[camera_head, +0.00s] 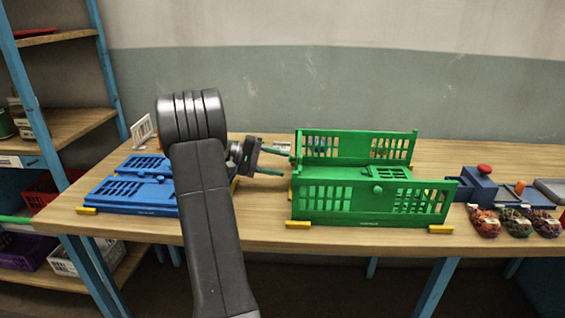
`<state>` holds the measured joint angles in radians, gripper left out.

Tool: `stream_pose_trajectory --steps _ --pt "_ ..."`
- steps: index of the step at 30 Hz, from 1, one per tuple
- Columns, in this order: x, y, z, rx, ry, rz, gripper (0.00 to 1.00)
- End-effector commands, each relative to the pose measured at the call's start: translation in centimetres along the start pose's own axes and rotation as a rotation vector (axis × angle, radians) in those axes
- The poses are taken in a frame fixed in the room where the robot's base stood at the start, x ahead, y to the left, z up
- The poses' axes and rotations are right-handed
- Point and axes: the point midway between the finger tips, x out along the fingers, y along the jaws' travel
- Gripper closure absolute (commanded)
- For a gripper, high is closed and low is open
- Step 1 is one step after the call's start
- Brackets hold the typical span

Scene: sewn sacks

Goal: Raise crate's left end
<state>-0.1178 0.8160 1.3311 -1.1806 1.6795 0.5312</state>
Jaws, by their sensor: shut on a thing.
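The green folding crate (375,217) stands on the wooden table, with its long front and back walls upright. A slotted panel (390,173) lies flat inside its right half. My gripper (286,162) reaches from the left to the crate's left edge, its two dark green fingers pointing right, one above the other. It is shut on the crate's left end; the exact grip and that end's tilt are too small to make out. The blue crate (130,190) lies folded flat on the left of the table, partly hidden by my arm.
Yellow blocks (297,225) sit at the corners of both crates. On the right are a blue box with a red knob (478,185) and several net sacks (517,222). A shelf rack (62,130) stands at the far left. Bare table (262,225) shows between the crates.

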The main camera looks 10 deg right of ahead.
Motion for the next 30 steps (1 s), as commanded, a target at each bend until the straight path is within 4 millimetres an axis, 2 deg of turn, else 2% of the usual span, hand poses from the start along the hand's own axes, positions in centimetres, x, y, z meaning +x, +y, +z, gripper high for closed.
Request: stream_pose_trajectory --steps 1,30 --pt "0.0 -1.1 0.0 -0.014 -0.006 -0.010 0.72" --pt "-6.3 -3.5 -0.3 -0.004 -0.005 -0.005 0.74"
